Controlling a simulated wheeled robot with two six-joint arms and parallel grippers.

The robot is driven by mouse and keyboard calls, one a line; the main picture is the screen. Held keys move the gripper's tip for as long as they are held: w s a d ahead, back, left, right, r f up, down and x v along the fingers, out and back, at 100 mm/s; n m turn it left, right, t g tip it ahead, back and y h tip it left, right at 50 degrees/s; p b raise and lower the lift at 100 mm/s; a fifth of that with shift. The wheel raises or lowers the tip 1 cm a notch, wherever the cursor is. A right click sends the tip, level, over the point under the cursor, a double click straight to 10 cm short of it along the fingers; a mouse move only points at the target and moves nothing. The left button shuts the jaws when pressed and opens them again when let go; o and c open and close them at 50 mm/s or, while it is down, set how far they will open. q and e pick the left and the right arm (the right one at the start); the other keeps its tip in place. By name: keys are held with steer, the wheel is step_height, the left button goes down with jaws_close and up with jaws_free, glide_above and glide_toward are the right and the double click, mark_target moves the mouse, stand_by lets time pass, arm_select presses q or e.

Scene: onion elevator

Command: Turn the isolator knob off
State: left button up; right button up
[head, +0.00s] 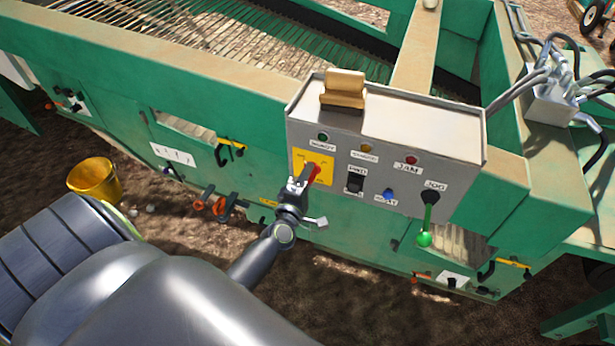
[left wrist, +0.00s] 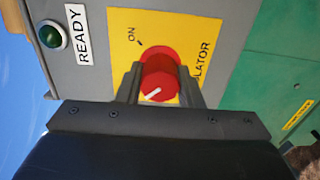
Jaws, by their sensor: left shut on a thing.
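The red isolator knob (left wrist: 158,78) sits on a yellow plate (left wrist: 195,30) marked ON and ISOLATOR in the left wrist view. A white pointer line shows on the knob's face, away from the ON mark. My left gripper (left wrist: 160,85) is shut on the knob, with one finger on each side of it. In the head view, my left gripper (head: 302,182) reaches up to the knob (head: 313,172) and partly hides it and the yellow plate (head: 298,158). My right gripper is not in view.
The grey control box (head: 425,135) also carries lamps, a black switch (head: 355,182), a blue button (head: 388,195) and a green-tipped lever (head: 425,238). A tan block (head: 344,90) sits on top. A yellow bucket (head: 95,180) stands at left.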

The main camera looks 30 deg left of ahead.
arm_select(q)
steer(key=o, duration=1)
steer(key=shift+c, duration=0.2)
steer(key=shift+s, duration=0.1)
steer(key=b+v, duration=0.7)
steer(key=v, duration=1)
steer(key=shift+s, duration=0.2)
steer(key=shift+f, duration=0.1)
